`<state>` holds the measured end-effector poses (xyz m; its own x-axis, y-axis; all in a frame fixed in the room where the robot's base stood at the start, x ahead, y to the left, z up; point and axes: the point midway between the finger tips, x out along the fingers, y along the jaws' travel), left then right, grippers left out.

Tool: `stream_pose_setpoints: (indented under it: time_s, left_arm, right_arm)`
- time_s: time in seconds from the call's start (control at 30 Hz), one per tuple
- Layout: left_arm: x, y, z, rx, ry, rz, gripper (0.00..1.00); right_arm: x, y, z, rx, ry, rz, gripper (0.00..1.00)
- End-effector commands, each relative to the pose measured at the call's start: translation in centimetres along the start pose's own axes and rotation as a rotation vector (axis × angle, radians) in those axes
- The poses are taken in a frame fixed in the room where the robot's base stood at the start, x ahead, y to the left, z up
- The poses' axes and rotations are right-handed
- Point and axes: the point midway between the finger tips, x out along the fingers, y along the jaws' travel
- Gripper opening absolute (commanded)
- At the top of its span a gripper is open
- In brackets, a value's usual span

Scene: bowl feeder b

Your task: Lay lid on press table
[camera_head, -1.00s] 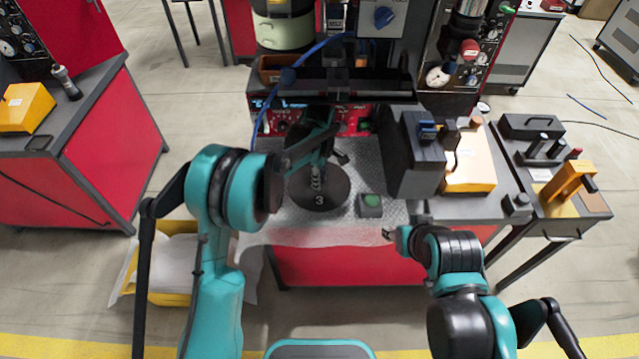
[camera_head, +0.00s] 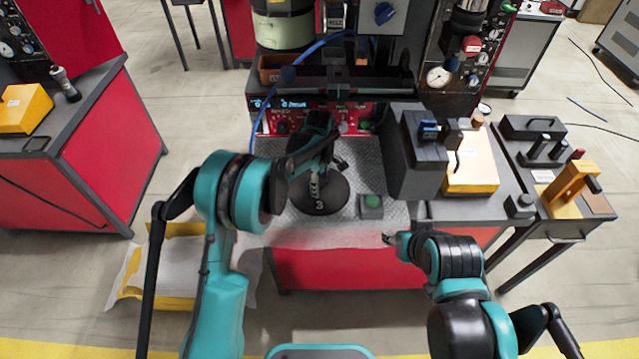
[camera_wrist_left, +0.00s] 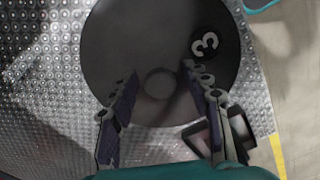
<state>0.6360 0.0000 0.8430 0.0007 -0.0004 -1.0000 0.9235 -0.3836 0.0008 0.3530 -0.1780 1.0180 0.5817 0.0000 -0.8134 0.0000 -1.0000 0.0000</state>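The lid (camera_head: 330,203) is a dark round disc marked with a 3, lying on the press table's patterned metal plate (camera_head: 392,219). My left gripper (camera_head: 317,180) is over the lid, pointing down. Its fingers (camera_wrist_left: 158,76) are apart, on either side of the central ring, with nothing seen held; contact with the lid cannot be told. My right gripper (camera_head: 389,239) is at the table's front edge, too small to read.
A green-button box (camera_head: 371,206) stands right of the lid. A dark machine block (camera_head: 416,155) bounds the plate at the right. The press (camera_head: 345,85) overhangs the back. A yellow-and-white bag (camera_head: 178,265) lies on the floor at left.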

Motion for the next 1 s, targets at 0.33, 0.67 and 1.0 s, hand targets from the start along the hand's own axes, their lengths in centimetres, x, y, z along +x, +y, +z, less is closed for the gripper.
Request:
stream_pose_setpoints:
  time_s: [0.33,0.67,1.0]
  left_arm:
    - [-2.9,0.0,0.0,0.0,0.0,0.0,0.48]
    - [-7.5,0.0,0.0,0.0,0.0,0.0,0.48]
    - [-7.8,0.0,0.0,0.0,0.0,0.0,0.48]
  right_arm:
    - [-1.0,0.0,-0.7,0.0,0.0,0.0,0.43]
    - [-2.1,0.0,-1.5,0.0,0.0,0.0,0.43]
    - [-2.1,0.0,-1.5,0.0,0.0,0.0,0.43]
